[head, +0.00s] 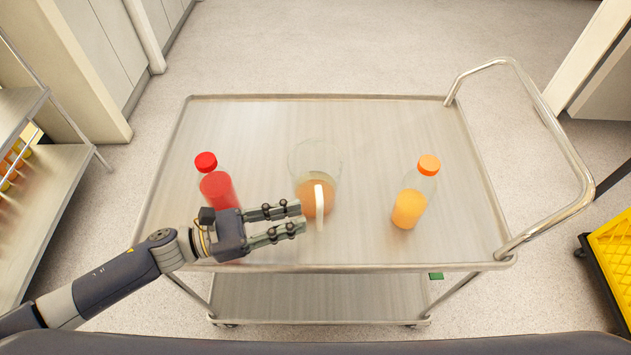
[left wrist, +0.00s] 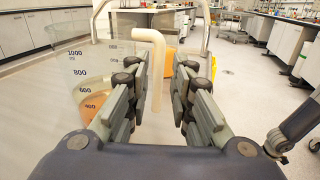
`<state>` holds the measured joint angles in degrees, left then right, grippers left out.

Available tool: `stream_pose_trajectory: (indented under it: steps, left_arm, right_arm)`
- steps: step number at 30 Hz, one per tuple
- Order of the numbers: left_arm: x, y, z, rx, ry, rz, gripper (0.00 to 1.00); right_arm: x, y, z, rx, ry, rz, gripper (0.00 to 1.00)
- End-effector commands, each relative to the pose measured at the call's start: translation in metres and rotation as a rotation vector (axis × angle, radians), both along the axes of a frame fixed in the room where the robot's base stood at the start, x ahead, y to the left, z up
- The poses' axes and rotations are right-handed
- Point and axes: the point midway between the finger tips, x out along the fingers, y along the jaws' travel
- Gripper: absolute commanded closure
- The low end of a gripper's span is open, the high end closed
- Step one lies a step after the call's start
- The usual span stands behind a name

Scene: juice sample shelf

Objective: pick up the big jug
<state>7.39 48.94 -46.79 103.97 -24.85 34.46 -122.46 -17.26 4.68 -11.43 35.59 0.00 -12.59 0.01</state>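The big jug (head: 316,162) is clear, with orange-brown liquid in its lower part, and stands on the metal cart near its middle. Its pale handle (head: 320,210) faces the near side of the cart. In the left wrist view the jug (left wrist: 85,75) shows printed volume marks at left, and its handle (left wrist: 155,65) appears between the two fingers. My left gripper (head: 301,216) is open, its fingertips close to the handle from the left. A gap shows beside the handle, so the fingers are not closed on it. My right gripper is not seen.
A red-capped bottle of red juice (head: 216,187) stands left of the jug, behind my left gripper. An orange-capped bottle of orange juice (head: 411,207) stands to the right. The cart top (head: 330,110) is clear behind the jug. A push handle (head: 545,110) rises at right.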

Motion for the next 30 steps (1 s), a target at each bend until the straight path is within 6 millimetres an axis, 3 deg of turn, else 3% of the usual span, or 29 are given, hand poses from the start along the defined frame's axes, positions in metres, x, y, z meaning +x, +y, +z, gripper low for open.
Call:
stream_pose_trajectory:
  steps: [5, 15, 24, 25, 27, 30]
  left_arm:
    - [0.004, -0.012, 0.002, 0.002, -0.002, 0.001, 0.78]
    - [0.014, -0.055, 0.003, 0.0, -0.001, 0.001, 0.78]
    - [0.016, -0.061, 0.0, 0.002, -0.001, 0.001, 0.78]
    - [0.016, -0.061, 0.0, 0.002, -0.001, 0.001, 0.81]
    - [0.016, -0.06, 0.0, 0.002, 0.0, 0.001, 0.97]
    - [0.016, -0.06, 0.0, 0.001, -0.001, 0.001, 1.0]
  right_arm:
    - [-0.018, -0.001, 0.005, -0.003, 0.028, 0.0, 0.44]
    - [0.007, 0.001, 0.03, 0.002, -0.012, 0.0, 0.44]
    - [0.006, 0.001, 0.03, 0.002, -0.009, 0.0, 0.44]
    - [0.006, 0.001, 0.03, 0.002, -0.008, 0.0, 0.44]
    - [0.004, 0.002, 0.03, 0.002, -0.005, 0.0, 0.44]
    - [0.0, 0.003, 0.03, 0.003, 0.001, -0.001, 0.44]
